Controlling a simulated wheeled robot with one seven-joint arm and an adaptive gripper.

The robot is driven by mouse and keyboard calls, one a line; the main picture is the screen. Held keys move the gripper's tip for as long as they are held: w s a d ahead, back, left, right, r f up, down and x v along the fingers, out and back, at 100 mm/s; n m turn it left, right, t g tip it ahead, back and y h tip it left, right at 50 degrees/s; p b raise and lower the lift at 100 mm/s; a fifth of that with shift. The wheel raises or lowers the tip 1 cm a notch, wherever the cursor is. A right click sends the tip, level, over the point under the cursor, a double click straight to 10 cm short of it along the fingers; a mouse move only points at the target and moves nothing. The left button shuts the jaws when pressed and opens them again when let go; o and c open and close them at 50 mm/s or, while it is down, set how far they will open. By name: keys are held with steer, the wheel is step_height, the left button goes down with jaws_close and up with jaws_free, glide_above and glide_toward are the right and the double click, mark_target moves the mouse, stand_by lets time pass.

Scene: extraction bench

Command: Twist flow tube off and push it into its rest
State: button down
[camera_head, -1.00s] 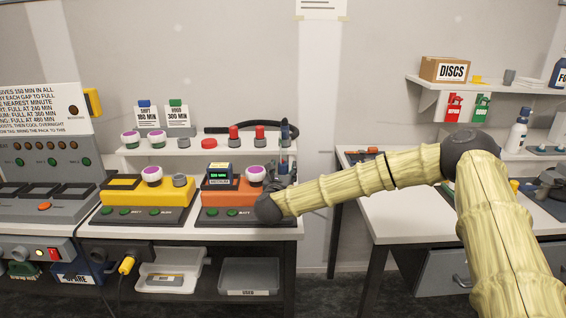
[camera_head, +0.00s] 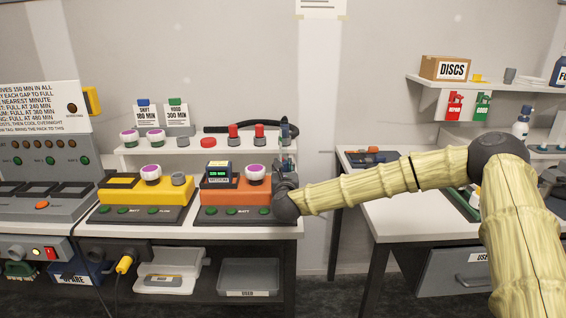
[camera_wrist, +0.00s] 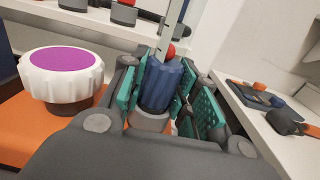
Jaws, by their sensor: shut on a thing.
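The flow tube (camera_wrist: 163,40) is clear with a red ball inside and a ribbed blue collar (camera_wrist: 160,84) at its foot. My gripper (camera_wrist: 163,98) is shut on the blue collar, with green pads on both sides. A grey ring (camera_wrist: 150,122) shows just below the collar; I cannot tell whether the two are joined. In the head view the tube (camera_head: 286,133) stands upright above my gripper (camera_head: 284,180), at the right end of the orange unit (camera_head: 225,197). I cannot make out the tube's rest.
A white knob with a purple top (camera_wrist: 62,75) stands close left of my gripper. The yellow unit (camera_head: 150,190) is farther left. Another bench (camera_head: 410,215) stands right, across a gap.

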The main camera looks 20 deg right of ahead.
steer(key=n+y+b, duration=0.2)
steer(key=y, duration=0.1)
steer(key=n+y+b, duration=0.1)
steer(key=shift+d+f+t+y+b, duration=0.2)
steer(key=shift+f+t+y+b, duration=0.1)
steer(key=shift+f+y+b, duration=0.1)
steer(key=shift+a+r+n+y+b, duration=0.15)
steer(key=shift+n+y+b, duration=0.3)
steer(key=shift+y, duration=0.25)
steer(key=c, duration=1)
jaws_free()
steer(key=shift+d, duration=0.25)
steer(key=shift+a, duration=0.15)
